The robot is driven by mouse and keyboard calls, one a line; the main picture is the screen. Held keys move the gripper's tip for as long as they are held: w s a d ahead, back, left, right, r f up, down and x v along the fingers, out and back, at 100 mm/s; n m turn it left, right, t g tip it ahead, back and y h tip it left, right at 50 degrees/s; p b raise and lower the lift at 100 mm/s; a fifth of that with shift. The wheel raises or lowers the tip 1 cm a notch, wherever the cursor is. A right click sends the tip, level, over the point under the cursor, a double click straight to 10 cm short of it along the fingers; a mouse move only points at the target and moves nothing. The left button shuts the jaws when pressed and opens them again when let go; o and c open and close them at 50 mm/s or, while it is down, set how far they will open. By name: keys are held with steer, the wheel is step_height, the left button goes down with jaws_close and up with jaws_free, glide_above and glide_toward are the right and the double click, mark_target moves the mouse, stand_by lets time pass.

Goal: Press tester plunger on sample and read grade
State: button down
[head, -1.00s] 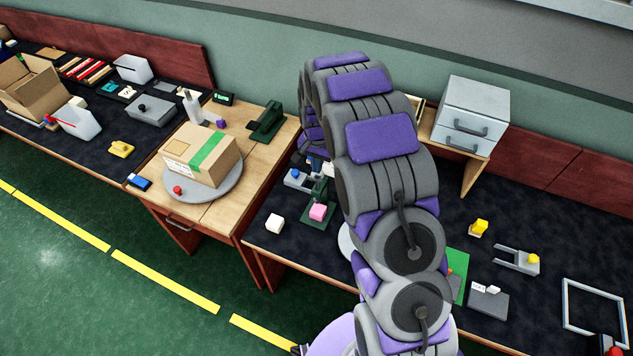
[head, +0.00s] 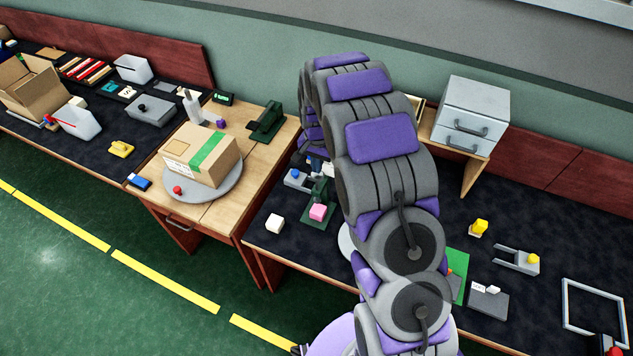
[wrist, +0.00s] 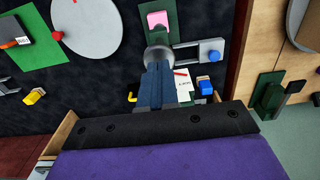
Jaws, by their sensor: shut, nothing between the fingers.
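The tester has a dark green base and stand (head: 310,223), left of my arm in the head view; its green part also shows at the top of the wrist view (wrist: 181,30). A pink block, the sample (head: 318,211), sits on the base and also shows in the wrist view (wrist: 158,19). My gripper (wrist: 158,66) is shut and empty, its blue fingers pointing at the tester. A round grey piece (wrist: 158,54), perhaps the plunger's top, is at the fingertips; I cannot tell whether they touch. A white card with a red mark (wrist: 184,84) lies beside the fingers, its text unreadable.
A grey fixture with a blue knob (head: 297,178) stands beside the tester. A white cube (head: 274,223) lies near the table's front edge. A box on a round turntable (head: 222,196) is on the wooden table to the left. A grey drawer unit (head: 475,108) stands behind right.

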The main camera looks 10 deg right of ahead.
steer(key=shift+f+b, duration=0.35)
steer(key=shift+f, duration=3.3)
steer(key=shift+r+p, duration=0.8)
steer(key=shift+r, duration=3.7)
